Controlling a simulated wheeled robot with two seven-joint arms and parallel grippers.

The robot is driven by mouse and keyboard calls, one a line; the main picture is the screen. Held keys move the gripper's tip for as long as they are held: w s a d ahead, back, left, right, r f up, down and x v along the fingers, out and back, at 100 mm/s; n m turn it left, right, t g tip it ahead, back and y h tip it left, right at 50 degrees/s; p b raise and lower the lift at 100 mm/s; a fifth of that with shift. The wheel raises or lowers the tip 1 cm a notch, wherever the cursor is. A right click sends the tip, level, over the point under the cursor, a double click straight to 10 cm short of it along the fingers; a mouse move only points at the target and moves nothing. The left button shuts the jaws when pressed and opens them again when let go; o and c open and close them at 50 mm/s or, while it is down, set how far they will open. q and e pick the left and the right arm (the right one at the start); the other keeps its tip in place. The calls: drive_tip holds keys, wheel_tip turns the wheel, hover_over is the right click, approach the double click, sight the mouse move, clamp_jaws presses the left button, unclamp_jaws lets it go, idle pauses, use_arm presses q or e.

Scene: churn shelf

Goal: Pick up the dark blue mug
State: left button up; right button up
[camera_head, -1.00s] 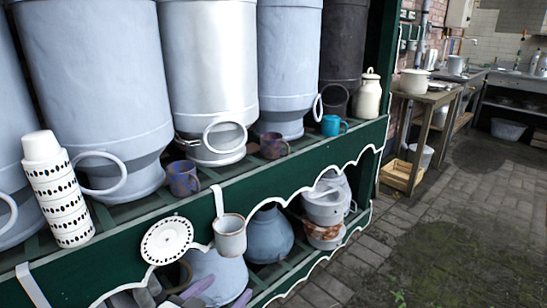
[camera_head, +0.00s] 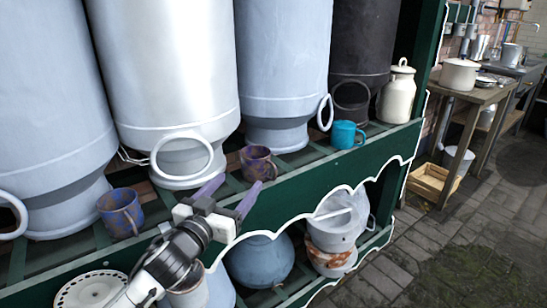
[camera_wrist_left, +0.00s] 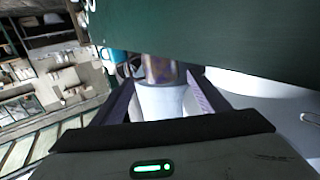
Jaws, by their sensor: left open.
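A dark blue mug with brownish patches (camera_head: 118,213) stands on the green shelf at the left in the head view. A darker purple-brown mug (camera_head: 256,164) stands further right. My left gripper (camera_head: 242,181) is open and empty, just in front of and slightly below the purple-brown mug, its fingers pointing towards it. In the left wrist view a purplish mug (camera_wrist_left: 161,69) shows between the finger ends, apparently the same one; I see no contact. My right gripper is not in view.
A teal mug (camera_head: 346,135) and a cream lidded can (camera_head: 397,95) stand further right on the shelf. Large churns (camera_head: 172,75) fill the space behind the mugs. The scalloped green shelf edge (camera_head: 300,185) runs below them. The lower shelf holds a blue pot (camera_head: 260,262).

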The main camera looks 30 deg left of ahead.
sight(250, 169)
use_arm(q)
drive_tip(key=w, duration=0.4)
drive_tip(key=shift+a+r, duration=0.1)
drive_tip(key=shift+a, duration=0.3)
drive_tip(key=shift+w+a+b, duration=0.15)
drive_tip(key=shift+w, duration=0.75)
drive_tip(key=shift+w+a+b, duration=0.15)
drive_tip(key=shift+w+a, duration=0.05)
drive_tip(key=shift+w, duration=0.75)
drive_tip(key=shift+w+a+b, duration=0.15)
drive_tip(key=shift+w, duration=0.75)
drive_tip(key=c, duration=0.9)
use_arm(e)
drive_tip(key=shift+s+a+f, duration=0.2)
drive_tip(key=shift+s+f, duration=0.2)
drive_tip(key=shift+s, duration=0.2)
